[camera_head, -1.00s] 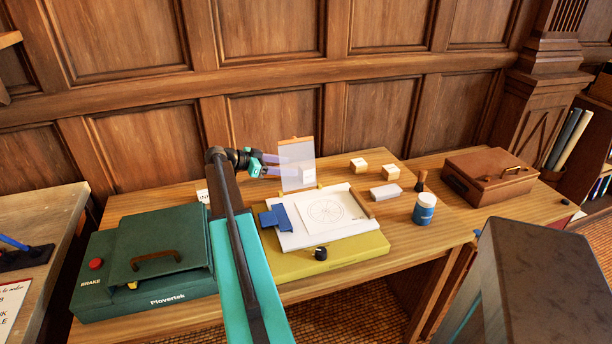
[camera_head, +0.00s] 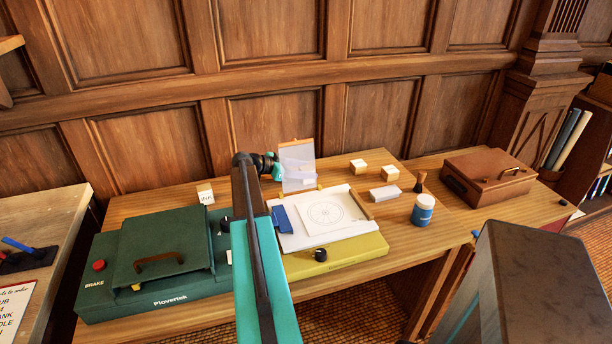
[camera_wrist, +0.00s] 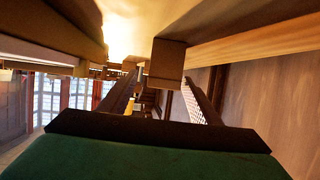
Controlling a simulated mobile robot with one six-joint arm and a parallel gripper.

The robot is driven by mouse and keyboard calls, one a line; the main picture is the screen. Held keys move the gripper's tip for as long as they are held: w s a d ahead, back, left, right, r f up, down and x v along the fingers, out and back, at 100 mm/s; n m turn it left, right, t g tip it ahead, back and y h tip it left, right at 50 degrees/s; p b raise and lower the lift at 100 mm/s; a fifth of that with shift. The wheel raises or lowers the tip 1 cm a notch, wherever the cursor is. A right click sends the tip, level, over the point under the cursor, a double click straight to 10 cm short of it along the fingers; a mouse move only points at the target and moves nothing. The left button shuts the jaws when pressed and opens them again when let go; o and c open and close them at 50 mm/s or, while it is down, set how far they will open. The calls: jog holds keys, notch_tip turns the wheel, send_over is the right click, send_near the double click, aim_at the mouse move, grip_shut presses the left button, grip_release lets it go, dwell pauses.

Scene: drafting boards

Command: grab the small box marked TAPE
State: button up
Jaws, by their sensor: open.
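No TAPE lettering is readable in either view. Several small pale wooden boxes with white labels stand on the desk: one at the back left (camera_head: 205,194) with dark lettering, and two right of the clear panel (camera_head: 358,168) (camera_head: 390,174). A pale shape shows faintly behind the clear upright panel (camera_head: 297,154). My gripper (camera_head: 284,171) is at the panel's left edge, its fingers partly hidden behind it. In the wrist view my gripper (camera_wrist: 165,95) is open, and a tan box-like block (camera_wrist: 168,62) shows between its fingers near the tips. I cannot read its face or see contact.
A drawing board (camera_head: 345,252) with paper and a blue clip lies in front of the panel. A green case (camera_head: 120,305) stands left, under my arm's side. A white block (camera_head: 385,194), a blue jar (camera_head: 423,210) and a brown case (camera_head: 490,180) stand right. The wall is close behind.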

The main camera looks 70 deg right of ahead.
dwell(0.3)
jog(key=p+x, duration=0.2)
jog(key=x, duration=0.2)
jog(key=shift+d, duration=0.3)
jog(key=shift+s+d+f, duration=0.2)
jog(key=shift+s+f, duration=0.05)
jog(key=shift+f, duration=0.05)
jog(key=c, duration=1.2)
jog(key=shift+r, duration=0.1)
jog(key=shift+r+b, duration=0.35)
jog(key=shift+r, duration=0.3)
jog(key=shift+r+b, duration=0.4)
jog(key=shift+r, duration=0.55)
jog(key=w+a+b, duration=0.3)
jog(key=w+a, duration=0.9)
jog(key=shift+w+a+b, duration=0.4)
